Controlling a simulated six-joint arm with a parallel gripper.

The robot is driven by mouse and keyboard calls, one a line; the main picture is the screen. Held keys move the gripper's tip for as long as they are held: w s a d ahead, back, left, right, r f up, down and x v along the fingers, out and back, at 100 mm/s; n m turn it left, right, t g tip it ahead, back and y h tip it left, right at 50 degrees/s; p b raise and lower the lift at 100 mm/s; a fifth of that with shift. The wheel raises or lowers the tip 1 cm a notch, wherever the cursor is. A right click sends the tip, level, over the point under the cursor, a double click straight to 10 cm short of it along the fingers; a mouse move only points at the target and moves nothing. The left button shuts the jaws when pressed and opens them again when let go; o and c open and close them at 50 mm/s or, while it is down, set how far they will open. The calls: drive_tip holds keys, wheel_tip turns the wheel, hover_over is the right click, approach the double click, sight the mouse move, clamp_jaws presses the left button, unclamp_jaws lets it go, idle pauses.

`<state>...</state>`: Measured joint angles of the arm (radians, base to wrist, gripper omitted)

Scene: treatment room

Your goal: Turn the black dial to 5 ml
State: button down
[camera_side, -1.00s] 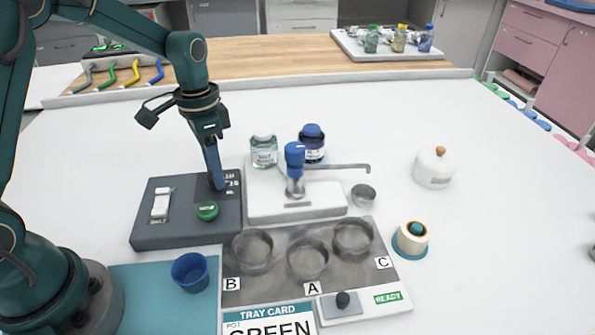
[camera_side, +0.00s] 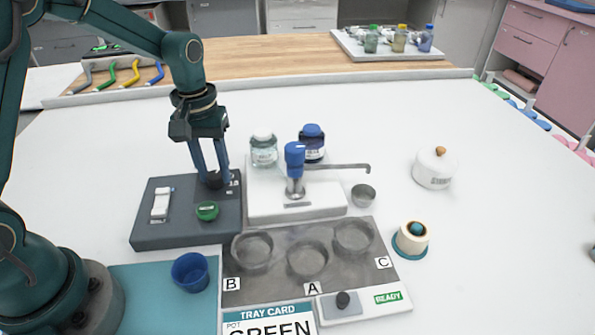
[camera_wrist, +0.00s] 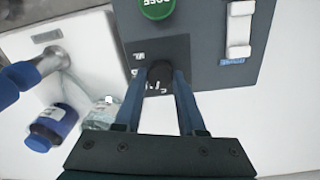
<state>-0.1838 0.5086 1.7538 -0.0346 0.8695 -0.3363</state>
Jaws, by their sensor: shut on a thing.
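The black dial (camera_wrist: 160,72) sits on the dark grey control box (camera_wrist: 212,75), beside small white scale marks that are too blurred to read. In the side view the dial (camera_side: 213,180) is partly hidden by the fingers. My gripper (camera_side: 217,178) points down at the box's far right corner. In the wrist view its two blue fingers (camera_wrist: 160,80) reach to either side of the dial and are shut on it. I cannot tell which volume the dial points to.
A green button (camera_side: 207,210) and a white switch (camera_side: 161,203) share the box. The white pump base (camera_side: 330,203) with its blue-topped spout (camera_side: 295,155) stands close on the right. Two jars (camera_side: 264,152) stand behind it. A blue cup (camera_side: 190,272) is in front.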

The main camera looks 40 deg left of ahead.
sight(214, 174)
drive_tip(key=shift+n, duration=2.2)
drive_tip(key=c, duration=0.5)
unclamp_jaws()
drive_tip(key=shift+s+r, duration=0.1)
drive_tip(key=shift+r, duration=2.5)
